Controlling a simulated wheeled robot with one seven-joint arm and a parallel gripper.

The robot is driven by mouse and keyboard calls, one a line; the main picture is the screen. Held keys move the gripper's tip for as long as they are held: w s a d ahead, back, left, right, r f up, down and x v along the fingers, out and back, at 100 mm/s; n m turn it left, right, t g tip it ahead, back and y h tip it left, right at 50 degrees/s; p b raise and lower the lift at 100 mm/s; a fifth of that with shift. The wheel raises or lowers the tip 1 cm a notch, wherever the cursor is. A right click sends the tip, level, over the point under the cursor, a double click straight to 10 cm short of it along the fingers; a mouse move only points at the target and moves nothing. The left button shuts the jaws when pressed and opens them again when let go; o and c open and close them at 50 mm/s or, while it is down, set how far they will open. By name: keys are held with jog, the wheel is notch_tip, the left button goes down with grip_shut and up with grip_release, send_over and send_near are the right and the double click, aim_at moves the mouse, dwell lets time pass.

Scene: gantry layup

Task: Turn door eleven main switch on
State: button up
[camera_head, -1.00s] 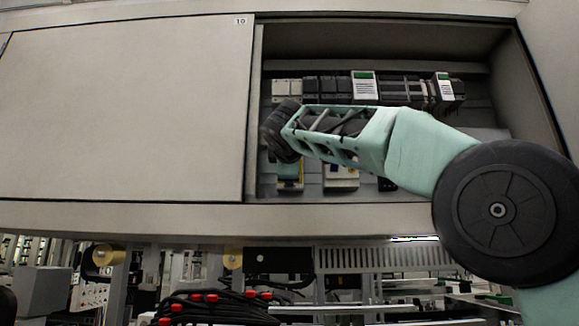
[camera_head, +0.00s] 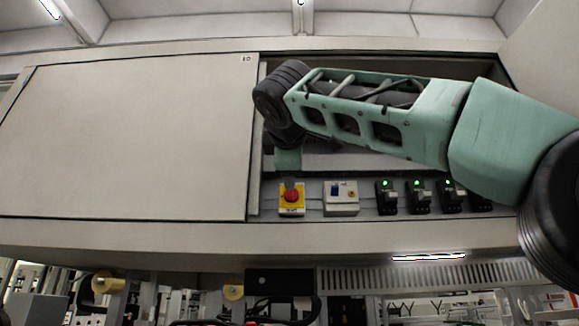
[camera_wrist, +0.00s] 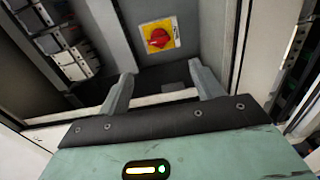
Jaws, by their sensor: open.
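The main switch (camera_head: 291,196) is a red rotary knob on a yellow plate, low at the left end of the open cabinet bay. In the wrist view the switch (camera_wrist: 158,36) shows ahead, beyond and between the fingers, and its red handle looks slightly tilted. My gripper (camera_wrist: 158,86) is open and empty, with a clear gap between it and the switch. In the head view my arm reaches in from the right and its wrist hangs above the switch; the fingers are hard to make out there. The door number eleven is not visible.
A closed door (camera_head: 130,140) labelled 10 is left of the bay. Right of the switch are a white breaker box (camera_head: 341,198) and several black modules (camera_head: 418,197) with green lights. The bay's side walls and lower edge lie close around my gripper.

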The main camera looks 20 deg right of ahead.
jog(key=shift+v, duration=1.6)
jog(key=w+a+f+n+g+y, duration=0.15)
jog(key=a+f, duration=0.25)
jog(key=f, duration=0.6)
jog(key=w+a+f+n+g+y, duration=0.1)
jog(key=w+a+f+g+y, duration=0.2)
jog(key=f, duration=0.6)
jog(key=s+a+f+m+g+y, duration=0.1)
jog(key=s+f+g, duration=0.15)
jog(key=f, duration=0.65)
jog(key=s+a+f+g+y, duration=0.1)
jog(key=s+a+f, duration=0.15)
jog(key=f, duration=0.65)
jog(key=s+d+f+m+g, duration=0.2)
jog(key=s+d+f+g, duration=0.1)
jog(key=s+f, duration=0.5)
jog(key=s+d+f+m+g, duration=0.3)
jog(key=s+f, duration=0.5)
jog(key=f, duration=0.3)
jog(key=s+d+f+m+g, duration=0.3)
jog(key=s+f, duration=0.6)
jog(key=f, duration=0.1)
jog(key=shift+d+f, duration=0.35)
jog(key=shift+d, duration=0.05)
